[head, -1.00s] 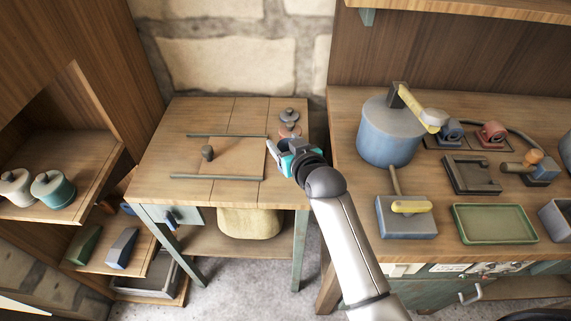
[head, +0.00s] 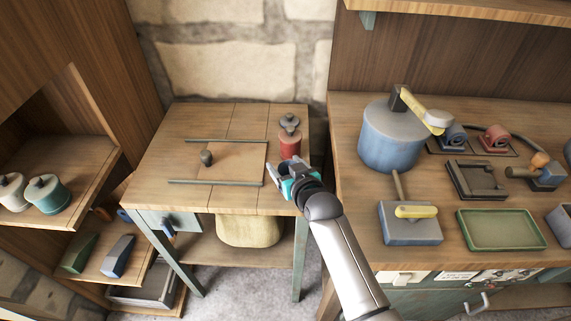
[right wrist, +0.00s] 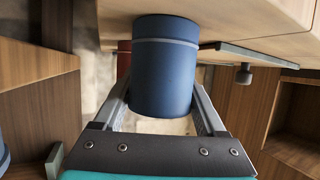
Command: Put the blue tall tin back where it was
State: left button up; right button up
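The blue tall tin (right wrist: 165,75) fills the middle of the right wrist view, between the two fingers of my right gripper (right wrist: 163,110). Both fingers lie against its sides, so the gripper looks shut on it. In the head view my right gripper (head: 290,172) is at the small table's front right, in front of a red tin (head: 290,147). There the blue tin is mostly hidden by the gripper. The red tin also shows behind the blue one in the right wrist view (right wrist: 123,60). My left gripper is not in view.
The small wooden table (head: 180,125) holds a board with a dark knob (head: 207,157) and two rails. A dark lidded piece (head: 289,122) is at the red tin. The right bench (head: 350,105) carries a large blue canister (head: 390,135) and a green tray (head: 500,229).

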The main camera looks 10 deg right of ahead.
jog(key=o, duration=0.3)
jog(key=shift+r, duration=0.3)
jog(key=p+v, duration=0.3)
jog(key=v, duration=0.9)
jog(key=shift+p, duration=0.3)
jog(key=shift+f, duration=0.1)
